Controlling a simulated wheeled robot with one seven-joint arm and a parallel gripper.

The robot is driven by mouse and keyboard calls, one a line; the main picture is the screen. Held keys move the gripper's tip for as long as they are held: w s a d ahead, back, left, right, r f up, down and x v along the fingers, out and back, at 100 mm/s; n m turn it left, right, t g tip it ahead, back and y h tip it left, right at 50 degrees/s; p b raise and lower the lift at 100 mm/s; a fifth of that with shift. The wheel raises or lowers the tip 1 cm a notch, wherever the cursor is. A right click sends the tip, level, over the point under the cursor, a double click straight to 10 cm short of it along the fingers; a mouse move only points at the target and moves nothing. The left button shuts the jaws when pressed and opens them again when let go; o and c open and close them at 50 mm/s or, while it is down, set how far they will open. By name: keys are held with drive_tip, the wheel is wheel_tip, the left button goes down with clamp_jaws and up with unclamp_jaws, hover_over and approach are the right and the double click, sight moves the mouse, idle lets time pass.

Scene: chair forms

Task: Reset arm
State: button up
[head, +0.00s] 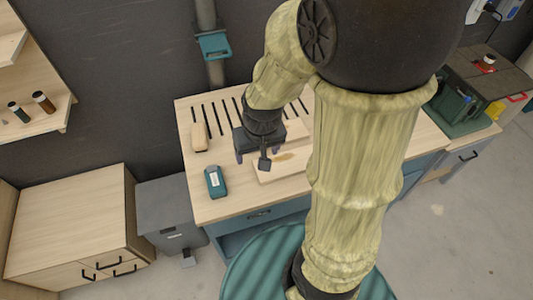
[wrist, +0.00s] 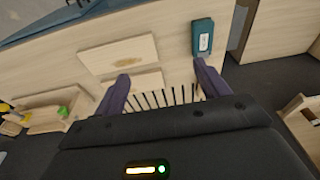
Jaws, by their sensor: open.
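My gripper (head: 252,158) hangs above the wooden workbench (head: 228,203) in the head view, with my pale arm covering part of the bench. In the wrist view my gripper (wrist: 160,88) has its two dark fingers spread wide with nothing between them. A wooden board (head: 269,175) lies on the bench under and beside the gripper. It also shows in the wrist view (wrist: 118,54), with a second wooden board (wrist: 132,81) beside it. A teal box-like item (head: 214,181) lies left of the gripper and shows in the wrist view (wrist: 202,37).
A small tan block (head: 199,137) stands at the bench's left by the dark slots. A green crate (head: 457,105) sits to the right. A wooden cabinet (head: 75,220) and grey bin (head: 172,208) stand left. A shelf (head: 50,118) holds small bottles. Floor at the right is clear.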

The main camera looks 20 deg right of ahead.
drive_tip(key=shift+s+d+r, duration=0.3)
drive_tip(key=shift+s+d, duration=0.1)
drive_tip(key=shift+s, duration=0.25)
drive_tip(key=shift+s+d+r, duration=0.25)
drive_tip(key=shift+s+d, duration=0.1)
drive_tip(key=shift+s, duration=0.25)
drive_tip(key=shift+c, duration=0.4)
